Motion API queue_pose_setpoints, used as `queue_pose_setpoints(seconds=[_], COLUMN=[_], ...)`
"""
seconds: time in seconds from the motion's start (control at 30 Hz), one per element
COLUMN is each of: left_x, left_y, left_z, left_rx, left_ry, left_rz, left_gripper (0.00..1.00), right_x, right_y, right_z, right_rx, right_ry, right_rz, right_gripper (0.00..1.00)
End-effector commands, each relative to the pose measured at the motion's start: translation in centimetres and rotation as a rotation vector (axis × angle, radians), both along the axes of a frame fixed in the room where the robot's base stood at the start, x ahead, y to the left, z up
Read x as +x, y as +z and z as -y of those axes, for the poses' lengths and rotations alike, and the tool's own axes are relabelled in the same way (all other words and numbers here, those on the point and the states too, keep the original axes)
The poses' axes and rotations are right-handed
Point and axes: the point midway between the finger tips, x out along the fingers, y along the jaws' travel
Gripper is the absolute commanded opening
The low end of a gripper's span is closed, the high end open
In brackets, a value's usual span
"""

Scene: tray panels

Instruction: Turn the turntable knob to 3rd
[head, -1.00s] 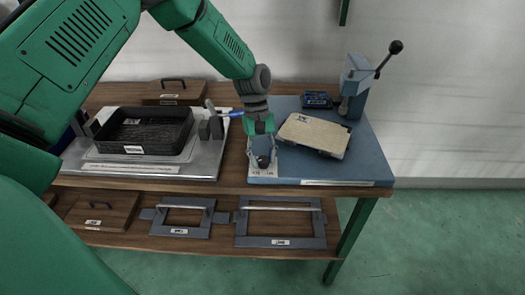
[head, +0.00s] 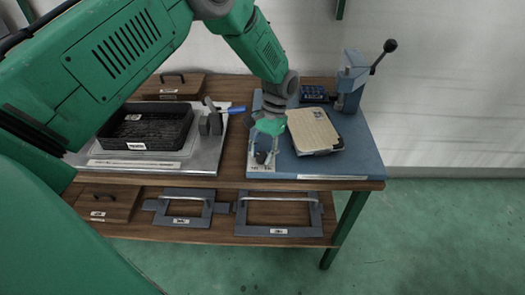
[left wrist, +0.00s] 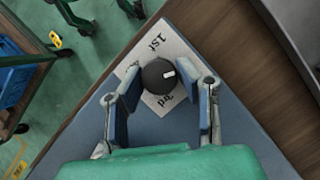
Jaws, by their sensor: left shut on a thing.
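The turntable knob (left wrist: 157,76) is round and black with a white mark. It sits on a pale label plate (left wrist: 150,104) reading "1st" and "3rd". In the left wrist view the mark points right, between the two labels. My left gripper (left wrist: 168,92) is shut on the knob, one finger on each side; the fingers cover part of the plate. In the head view the left gripper (head: 265,157) reaches down to the knob at the blue panel's front left. A tan board (head: 312,130) lies on the blue panel (head: 350,165), beside the gripper. My right gripper is out of view.
A black tray (head: 145,125) on a metal panel (head: 188,160) stands to the left, with a blue-handled tool (head: 230,110) by it. A lever press (head: 352,80) stands at the back right. Framed panels with handles (head: 278,213) lie on the lower shelf.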

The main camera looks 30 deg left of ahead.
Motion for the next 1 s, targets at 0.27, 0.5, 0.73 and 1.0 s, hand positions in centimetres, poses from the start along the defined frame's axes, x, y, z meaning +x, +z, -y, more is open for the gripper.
queue_pose_setpoints(seconds=[0.27, 0.5, 0.73, 1.0], left_x=[-0.2, -0.2, -0.3, -0.3], left_y=[0.1, 0.1, 0.2, 0.2], left_z=[0.0, 0.0, 0.0, -0.1], left_rx=[0.001, 0.001, 0.001, 0.001], left_ry=[-0.266, -0.493, -0.712, -0.966], left_rz=[-0.005, -0.005, -0.006, -0.005], left_gripper=[0.01, 0.01, 0.01, 0.01], right_x=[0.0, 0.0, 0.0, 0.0], right_y=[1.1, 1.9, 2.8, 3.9], right_z=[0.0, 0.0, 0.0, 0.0], right_rx=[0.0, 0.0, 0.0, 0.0], right_ry=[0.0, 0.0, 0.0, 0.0], right_rz=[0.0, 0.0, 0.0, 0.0], right_gripper=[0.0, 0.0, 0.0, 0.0])
